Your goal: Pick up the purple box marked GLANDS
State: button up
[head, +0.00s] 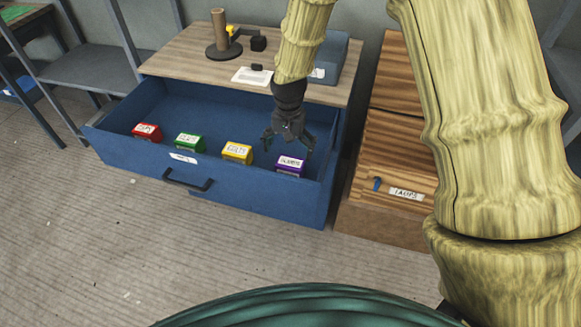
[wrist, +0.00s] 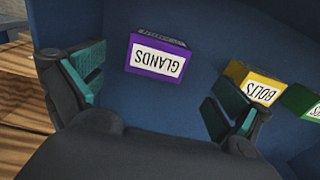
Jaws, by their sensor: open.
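The purple box marked GLANDS (head: 290,166) sits in the open blue drawer (head: 240,192), near its right end in the head view. In the wrist view the purple box (wrist: 157,57) lies ahead of my gripper, between the lines of its two fingers and nearer the left one, its label upside down. My gripper (head: 287,146) is open and empty, above the drawer and close over the purple box in the head view. In the wrist view my gripper (wrist: 158,90) has its fingers wide apart, with no visible contact with the box.
Yellow BOLTS box (head: 237,152), green box (head: 189,143) and red box (head: 147,132) stand in the same drawer to the left. The right finger overlaps the yellow box in the wrist view. A wooden cabinet (head: 395,160) stands to the right. The bench top (head: 195,62) is behind.

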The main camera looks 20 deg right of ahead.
aim_at(290, 162)
jog(key=shift+d+f+p, duration=0.15)
jog(key=shift+f+p, duration=0.75)
jog(key=shift+f, duration=2.9)
jog(key=c, duration=1.2)
